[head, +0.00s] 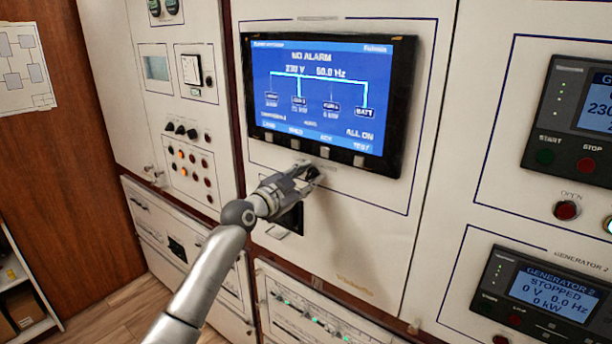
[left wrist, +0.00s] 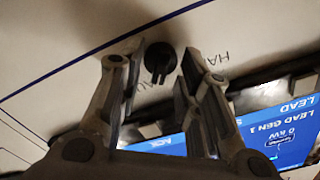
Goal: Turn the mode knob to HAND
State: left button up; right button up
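The mode knob (left wrist: 160,58) is a small black round knob with a raised bar on the pale panel, in the left wrist view. Its bar points down in that view, towards a label partly hidden by my fingers, perhaps starting "AU". My left gripper (left wrist: 160,77) is open, one finger on each side of the knob, with gaps showing. In the head view my left gripper (head: 303,179) is at the panel below the screen and largely covers the knob (head: 313,173). My right gripper is out of view.
A blue screen (head: 322,95) reading "NO ALARM" sits just above my gripper, with a row of grey buttons (head: 325,152) under it. A dark recess (head: 290,219) is below my gripper. Generator panels (head: 540,300) are at the right, and smaller knobs (head: 181,130) at the left.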

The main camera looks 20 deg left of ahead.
pick_arm(q)
grip_shut()
jog(key=shift+n, duration=0.4)
jog(key=n+b, duration=0.1)
jog(key=n, duration=0.2)
jog(key=shift+n, duration=0.3)
jog(key=n, duration=0.4)
jog(key=shift+w+a+n, duration=0.1)
jog(key=shift+n, duration=0.2)
jog(key=n+p, duration=0.1)
jog(key=n, duration=0.3)
jog(key=shift+n, duration=0.4)
